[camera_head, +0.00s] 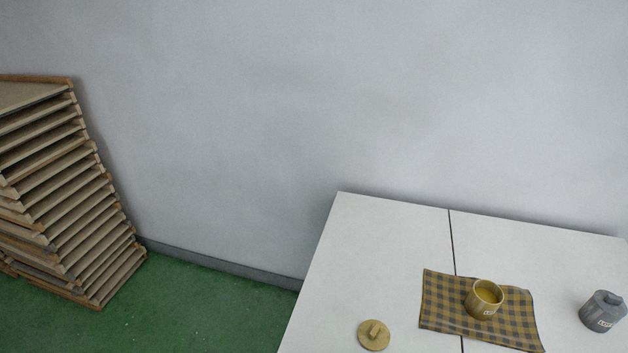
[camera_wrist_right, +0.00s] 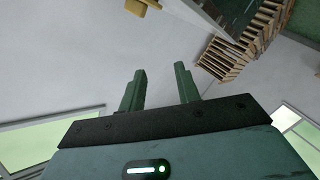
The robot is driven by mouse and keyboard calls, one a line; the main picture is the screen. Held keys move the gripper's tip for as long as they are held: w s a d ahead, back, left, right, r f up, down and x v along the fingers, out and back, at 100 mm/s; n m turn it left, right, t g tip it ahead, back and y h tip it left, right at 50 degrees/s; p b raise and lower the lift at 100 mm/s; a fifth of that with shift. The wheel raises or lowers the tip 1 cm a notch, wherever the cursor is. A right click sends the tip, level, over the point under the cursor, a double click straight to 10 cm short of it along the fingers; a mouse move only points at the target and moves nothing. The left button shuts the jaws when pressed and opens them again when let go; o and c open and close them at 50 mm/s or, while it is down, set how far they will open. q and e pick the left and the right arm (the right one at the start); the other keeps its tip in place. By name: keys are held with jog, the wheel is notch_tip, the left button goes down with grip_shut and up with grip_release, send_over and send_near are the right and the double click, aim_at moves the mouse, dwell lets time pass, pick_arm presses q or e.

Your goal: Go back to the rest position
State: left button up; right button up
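My right gripper (camera_wrist_right: 160,90) shows in the right wrist view with its two green fingers apart and nothing between them. It points toward a pale wall, and no object is close to its fingertips. Neither gripper shows in the head view, and my left gripper is in no frame. In the head view, an open yellow pot (camera_head: 487,296) with yellow contents stands on a checkered cloth (camera_head: 440,306). Its round yellow lid (camera_head: 373,335) lies on the table to the left of the cloth.
The white table (camera_head: 380,240) stands against the wall at the right. A grey lidded pot (camera_head: 602,311) is near its right side. A tall stack of wooden trays (camera_head: 65,190) stands at the left. Green floor (camera_head: 200,310) between stack and table is clear.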

jog(key=s+d+f+m+g+h, duration=0.2)
jog(key=s+d+f+m+g, duration=0.1)
jog(key=s, duration=0.5)
jog(key=s+d+f+m+g+h, duration=0.2)
jog(key=s+d+f+m, duration=0.3)
jog(key=f, duration=0.5)
jog(key=s+m+g, duration=0.1)
jog(key=s+m, duration=0.1)
jog(key=s, duration=0.1)
jog(key=shift+s+f+g+h+p, duration=0.15)
jog(key=shift+s+g+h+p, duration=0.15)
jog(key=shift+g, duration=0.1)
jog(key=shift+d, duration=0.1)
